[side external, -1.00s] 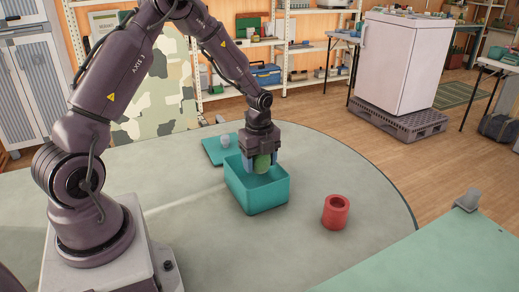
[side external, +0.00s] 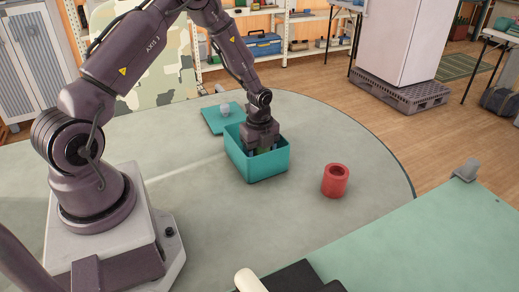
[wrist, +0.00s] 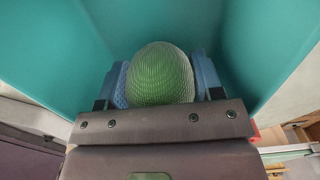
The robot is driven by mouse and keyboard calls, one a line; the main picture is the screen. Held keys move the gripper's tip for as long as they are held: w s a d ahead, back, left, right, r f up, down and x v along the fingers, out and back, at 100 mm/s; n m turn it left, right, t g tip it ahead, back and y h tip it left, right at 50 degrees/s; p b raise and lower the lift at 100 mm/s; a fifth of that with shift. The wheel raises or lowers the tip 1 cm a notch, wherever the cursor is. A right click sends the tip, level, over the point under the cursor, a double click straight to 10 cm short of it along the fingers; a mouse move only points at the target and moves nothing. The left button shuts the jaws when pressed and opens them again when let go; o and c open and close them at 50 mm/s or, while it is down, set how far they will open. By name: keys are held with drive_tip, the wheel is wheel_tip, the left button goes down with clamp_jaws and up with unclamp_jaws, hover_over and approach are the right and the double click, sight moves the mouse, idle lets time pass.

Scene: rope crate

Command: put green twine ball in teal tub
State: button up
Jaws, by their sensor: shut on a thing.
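The green twine ball (wrist: 160,75) sits between the blue pads of my gripper (wrist: 160,82) in the wrist view, with a pad touching each side. The teal tub (side external: 266,166) stands on the round grey-green table, and its walls (wrist: 65,30) surround the ball in the wrist view. In the side view my gripper (side external: 262,147) is down inside the tub, shut on the ball. There the tub's front wall hides the ball and fingertips. I cannot tell whether the ball touches the tub floor.
A red hollow cylinder (side external: 335,181) stands right of the tub. A flat teal piece (side external: 215,121) lies behind it, with a small grey object (side external: 224,110) there. A white rounded object (side external: 250,281) and a black object (side external: 302,277) show at the bottom edge. The table around the tub is mostly clear.

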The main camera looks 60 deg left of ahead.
drive_tip(key=shift+f, duration=0.5)
idle(0.4)
drive_tip(key=o, duration=1.2)
wheel_tip(320, 180, up, 13)
